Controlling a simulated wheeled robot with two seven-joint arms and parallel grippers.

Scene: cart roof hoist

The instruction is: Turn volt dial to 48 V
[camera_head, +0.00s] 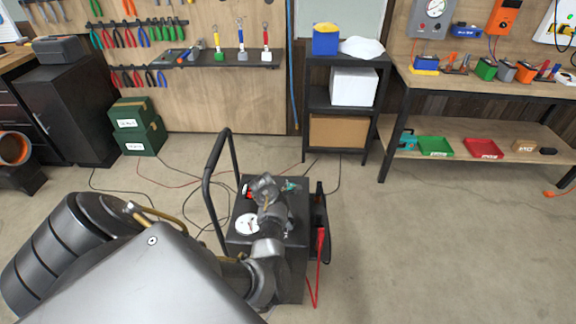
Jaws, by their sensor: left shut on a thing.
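The dark box-shaped charger (240,240) stands on the floor in the lower middle, with a tall black handle at its left. A round white face (248,224) with a red mark shows on its top. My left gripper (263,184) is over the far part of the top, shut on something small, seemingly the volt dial. The fingers and wrist hide the dial, so its setting cannot be read. Red and green bits show beside the gripper. My right gripper is not in view.
Black and red cables (320,240) hang at the charger's right side, and more cables lie on the floor behind. A black shelf (318,98) and a workbench (480,92) stand at the back. Green boxes (136,125) sit at the back left.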

